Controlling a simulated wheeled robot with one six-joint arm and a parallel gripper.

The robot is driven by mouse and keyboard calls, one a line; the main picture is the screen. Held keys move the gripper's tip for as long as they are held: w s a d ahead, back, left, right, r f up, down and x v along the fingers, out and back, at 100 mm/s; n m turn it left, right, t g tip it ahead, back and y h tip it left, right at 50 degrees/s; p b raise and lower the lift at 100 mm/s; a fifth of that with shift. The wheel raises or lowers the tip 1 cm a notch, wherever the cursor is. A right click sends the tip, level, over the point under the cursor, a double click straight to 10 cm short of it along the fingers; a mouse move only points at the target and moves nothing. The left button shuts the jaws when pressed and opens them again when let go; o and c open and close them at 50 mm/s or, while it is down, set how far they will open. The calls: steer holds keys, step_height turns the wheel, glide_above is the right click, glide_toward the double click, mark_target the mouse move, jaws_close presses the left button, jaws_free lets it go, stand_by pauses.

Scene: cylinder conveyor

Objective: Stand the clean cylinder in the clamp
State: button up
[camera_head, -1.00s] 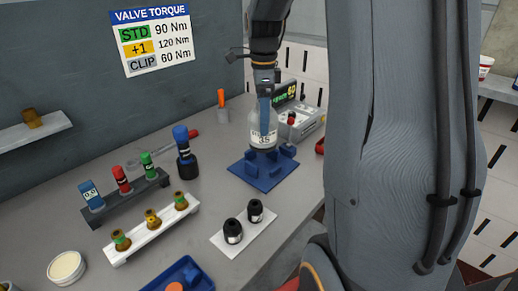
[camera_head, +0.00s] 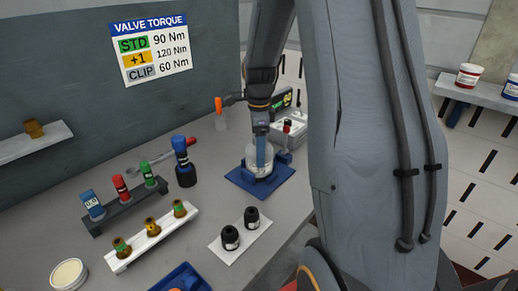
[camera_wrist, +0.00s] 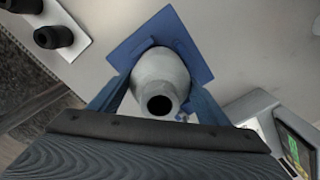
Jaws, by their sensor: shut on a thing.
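The cylinder (camera_head: 262,168) is pale grey-white and stands upright in the blue clamp (camera_head: 240,180) on the bench. In the wrist view the cylinder (camera_wrist: 160,75) shows from above with its dark open neck toward me, and the blue clamp base (camera_wrist: 125,52) lies beneath it. My gripper (camera_head: 261,150) reaches down over the clamp. In the wrist view its blue fingers (camera_wrist: 158,98) are on both sides of the cylinder and shut on it. The cylinder's lower end is hidden, so I cannot tell how far it sits down in the clamp.
A device with a green display (camera_head: 291,125) stands close behind the clamp. Two black fittings (camera_head: 241,228) stand on a white plate in front. Racks with coloured parts (camera_head: 128,205) are to the left. A blue tray (camera_head: 184,278) lies at the front.

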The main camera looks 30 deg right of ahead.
steer(key=shift+f, duration=0.1)
steer(key=o, duration=2)
steer(key=shift+o, duration=0.2)
step_height(320, 180, up, 12)
steer(key=b, duration=0.3)
steer(key=shift+b, duration=0.3)
